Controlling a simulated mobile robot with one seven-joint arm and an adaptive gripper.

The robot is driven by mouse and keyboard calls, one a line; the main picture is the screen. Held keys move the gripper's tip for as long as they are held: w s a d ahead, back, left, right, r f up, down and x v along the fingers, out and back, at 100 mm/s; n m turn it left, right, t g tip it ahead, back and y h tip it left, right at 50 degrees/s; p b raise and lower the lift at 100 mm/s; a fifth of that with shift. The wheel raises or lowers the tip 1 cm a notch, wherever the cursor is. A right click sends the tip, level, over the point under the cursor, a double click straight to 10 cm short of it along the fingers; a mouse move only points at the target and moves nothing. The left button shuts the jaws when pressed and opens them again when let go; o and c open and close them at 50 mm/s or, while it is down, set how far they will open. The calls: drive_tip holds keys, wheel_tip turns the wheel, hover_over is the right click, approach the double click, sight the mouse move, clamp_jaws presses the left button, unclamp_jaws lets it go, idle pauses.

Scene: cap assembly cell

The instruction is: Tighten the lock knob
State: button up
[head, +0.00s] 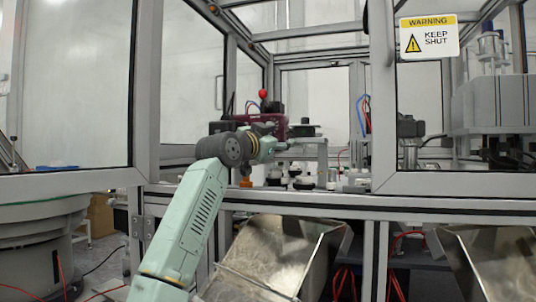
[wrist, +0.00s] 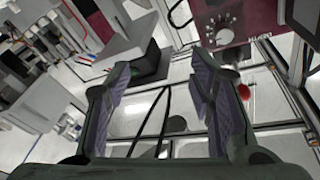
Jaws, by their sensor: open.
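A dark red unit (wrist: 245,28) at the upper right of the wrist view carries a pale round knob (wrist: 226,31) inside a ring of marks, beside the word DEPTH. I cannot tell whether this is the lock knob. The same dark red unit (head: 262,121) shows inside the cell in the head view. My gripper (wrist: 162,69) is open, with nothing between its two purple-padded fingers. The pale knob lies beyond and to the right of the fingertips, apart from them. In the head view my arm reaches in through the opening, and its fingers cannot be made out.
A red ball (head: 263,93) stands above the unit; it also shows in the wrist view (wrist: 243,90). Frame posts (head: 380,95) and a panel with a warning sign (head: 429,36) border the opening. Metal chutes (head: 280,255) stand below. Grey machinery (wrist: 50,70) fills the wrist view's left.

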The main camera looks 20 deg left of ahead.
drive_tip(key=w+a+f+n+g+y, duration=0.1)
drive_tip(key=a+f+n+y, duration=0.1)
drive_tip(key=a+n+y, duration=0.3)
drive_tip(key=w+a+m+p, duration=0.1)
drive_tip(key=w+p, duration=0.8)
drive_tip(key=w, duration=0.2)
drive_tip(key=shift+r+h, duration=0.15)
drive_tip(key=shift+h, duration=0.15)
drive_tip(key=shift+s, duration=0.1)
drive_tip(key=c, duration=1.2)
drive_tip(key=shift+o, duration=0.2)
